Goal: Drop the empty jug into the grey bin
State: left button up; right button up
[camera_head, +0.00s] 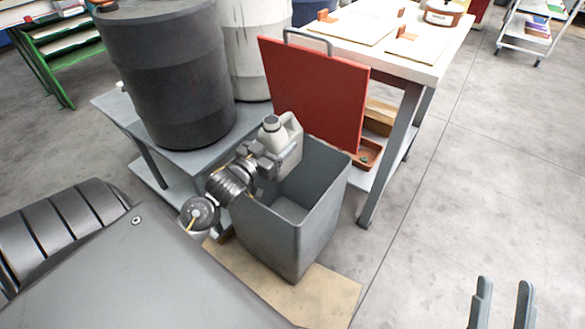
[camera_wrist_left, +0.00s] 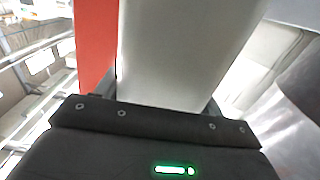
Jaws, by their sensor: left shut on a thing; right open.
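The jug (camera_head: 283,143) is pale grey with a dark cap and is upright. My left gripper (camera_head: 268,160) is shut on it and holds it over the back left part of the bin's opening. The grey bin (camera_head: 300,240) stands open on the floor, and the part of its inside that I see is empty. Its red lid (camera_head: 315,95) is raised at the back. In the left wrist view the jug (camera_wrist_left: 185,50) fills the middle, close to the gripper, with the red lid (camera_wrist_left: 95,45) beside it. My right gripper (camera_head: 502,305) is open and empty at the lower right.
A dark drum (camera_head: 165,75) and a white drum (camera_head: 255,45) stand on a low grey table left of the bin. A white-topped workbench (camera_head: 440,45) stands behind the lid. Flat cardboard (camera_head: 330,295) lies under the bin.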

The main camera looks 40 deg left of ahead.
pick_arm(q)
jog(key=shift+f, duration=0.15)
pick_arm(e)
jog(key=shift+s+d+r+t, duration=0.15)
jog(key=shift+d+r+t, duration=0.15)
jog(key=shift+d+t, duration=0.1)
pick_arm(q)
jog(key=o, duration=1)
jog(key=shift+o, duration=0.2)
